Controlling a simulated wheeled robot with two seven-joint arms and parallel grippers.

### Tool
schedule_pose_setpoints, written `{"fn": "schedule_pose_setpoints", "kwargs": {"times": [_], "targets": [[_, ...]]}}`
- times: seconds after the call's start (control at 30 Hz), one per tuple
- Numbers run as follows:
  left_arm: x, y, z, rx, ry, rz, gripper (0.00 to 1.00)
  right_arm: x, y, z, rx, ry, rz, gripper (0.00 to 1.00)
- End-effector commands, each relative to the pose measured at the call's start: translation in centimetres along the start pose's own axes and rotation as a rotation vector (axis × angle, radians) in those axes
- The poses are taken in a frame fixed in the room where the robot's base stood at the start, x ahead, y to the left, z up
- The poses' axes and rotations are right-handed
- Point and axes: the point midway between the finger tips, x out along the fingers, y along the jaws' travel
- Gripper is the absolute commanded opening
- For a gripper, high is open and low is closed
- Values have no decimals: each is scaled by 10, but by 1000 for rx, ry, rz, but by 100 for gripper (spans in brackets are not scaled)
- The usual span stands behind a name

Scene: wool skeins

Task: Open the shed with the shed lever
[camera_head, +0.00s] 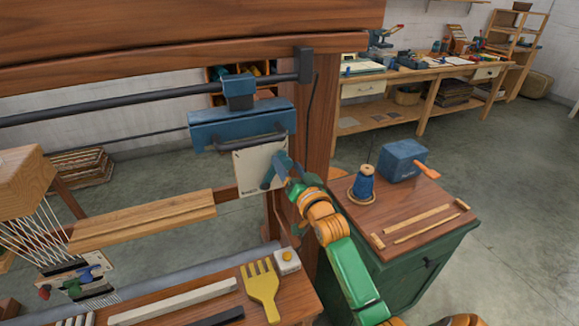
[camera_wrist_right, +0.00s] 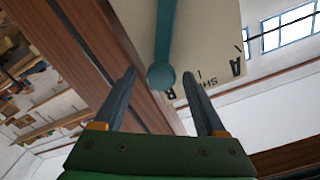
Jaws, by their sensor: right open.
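The shed lever (camera_wrist_right: 165,40) is a teal bar with a round knob at its end, in front of a cream plate (camera_wrist_right: 205,45) with black lettering that is only partly readable. In the head view the plate (camera_head: 251,174) is fixed beside the loom's right post. My right gripper (camera_head: 278,170) is open at the plate. In the right wrist view its two dark fingers (camera_wrist_right: 158,78) stand on either side of the knob, with a visible gap to each. In the head view the gripper hides much of the lever. My left gripper is not in view.
The wooden loom post (camera_head: 322,130) stands close to my right arm. A blue loom part (camera_head: 240,122) sits just above the plate. A yellow fork-like comb (camera_head: 262,288) lies on the board below. A green cabinet (camera_head: 415,255) with a blue spool (camera_head: 365,184) stands to the right.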

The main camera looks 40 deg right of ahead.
Motion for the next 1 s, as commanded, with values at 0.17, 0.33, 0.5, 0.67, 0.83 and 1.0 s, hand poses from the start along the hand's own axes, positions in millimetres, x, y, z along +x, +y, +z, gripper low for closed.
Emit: {"fn": "schedule_pose_setpoints", "kwargs": {"times": [0.17,0.33,0.5,0.67,0.83,1.0], "targets": [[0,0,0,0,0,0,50,0,0,-1,0,2,-1,73],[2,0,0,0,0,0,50,-9,0,1,1,1,-2,73],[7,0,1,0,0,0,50,-41,1,2,0,0,-1,73],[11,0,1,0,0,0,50,-65,1,2,1,0,0,73],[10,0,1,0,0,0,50,-71,0,0,1,1,-1,73],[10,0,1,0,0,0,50,-70,0,0,1,1,-1,73]]}}
